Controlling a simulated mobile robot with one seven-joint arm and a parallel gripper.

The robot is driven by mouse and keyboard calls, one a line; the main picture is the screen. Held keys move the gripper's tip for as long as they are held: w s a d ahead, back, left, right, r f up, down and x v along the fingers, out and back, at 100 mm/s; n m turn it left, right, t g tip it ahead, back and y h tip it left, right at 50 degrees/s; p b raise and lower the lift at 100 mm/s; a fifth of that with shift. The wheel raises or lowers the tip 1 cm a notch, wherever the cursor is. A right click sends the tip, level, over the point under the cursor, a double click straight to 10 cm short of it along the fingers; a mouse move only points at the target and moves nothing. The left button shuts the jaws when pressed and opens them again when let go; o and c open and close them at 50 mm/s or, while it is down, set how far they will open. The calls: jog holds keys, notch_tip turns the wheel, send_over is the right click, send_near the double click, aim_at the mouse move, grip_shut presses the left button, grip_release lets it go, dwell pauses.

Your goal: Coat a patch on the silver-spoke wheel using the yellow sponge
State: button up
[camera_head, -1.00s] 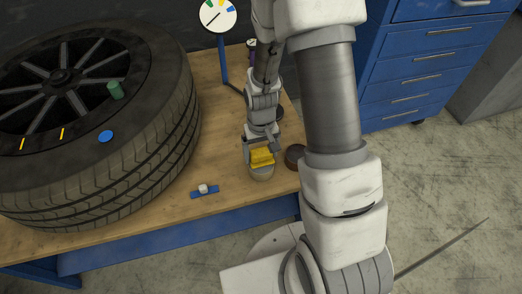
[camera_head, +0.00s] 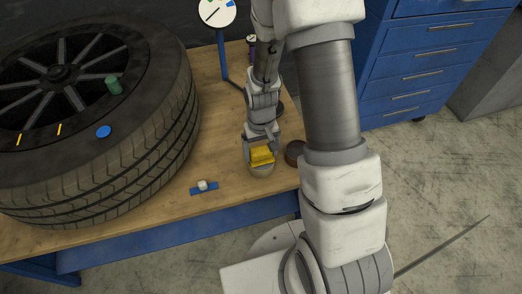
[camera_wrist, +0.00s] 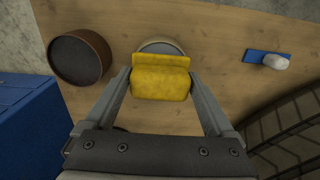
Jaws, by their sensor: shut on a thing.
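The yellow sponge (camera_head: 262,156) is between the fingers of my gripper (camera_head: 262,152), which is shut on it. In the wrist view the sponge (camera_wrist: 160,78) sits between both fingertips (camera_wrist: 160,82), over a pale round dish (camera_wrist: 161,46). I cannot tell whether the sponge touches the dish.
A dark round tin (camera_head: 295,153) stands just right of my gripper; it also shows in the wrist view (camera_wrist: 80,57). A blue strip with a white piece (camera_head: 204,187) lies near the front edge. A gauge (camera_head: 217,13) stands behind. A blue drawer cabinet (camera_head: 425,60) is at right.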

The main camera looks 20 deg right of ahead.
aim_at(261, 149)
jog(key=shift+f+b, duration=0.35)
jog(key=shift+f, duration=0.2)
dwell(1.1)
jog(key=shift+r+p, duration=2.85)
jog(key=shift+r, duration=0.75)
